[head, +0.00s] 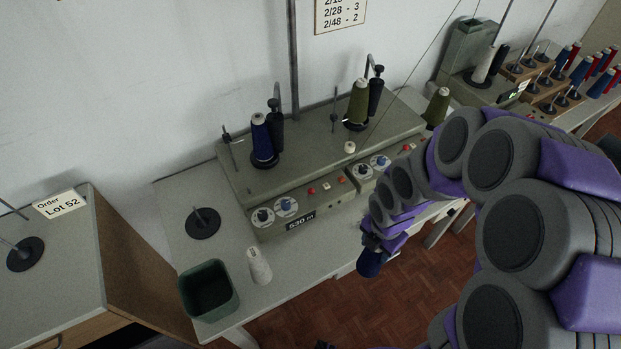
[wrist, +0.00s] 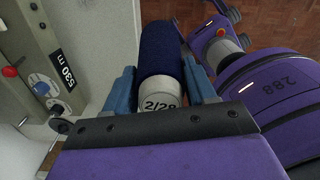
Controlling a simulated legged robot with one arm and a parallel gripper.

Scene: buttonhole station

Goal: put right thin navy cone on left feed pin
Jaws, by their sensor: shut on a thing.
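My gripper (head: 383,240) is shut on a navy cone (head: 370,264), held beyond the front edge of the bench over the floor. In the wrist view the navy cone (wrist: 160,50) lies between the blue fingers of my gripper (wrist: 161,82), and its pale end reads 2/28. Another navy cone (head: 261,136) stands on the left black disc of the grey winding machine; the pin under it is hidden. A bare pin on a black disc (head: 203,223) stands on the bench left of the machine. I cannot tell which of these is the left feed pin.
An olive cone (head: 357,103) stands on the machine's right disc. A green bin (head: 208,290) and a white cone (head: 258,266) are at the bench's front left. A side table (head: 75,260) holds an order card. Several cones stand on racks at the far right.

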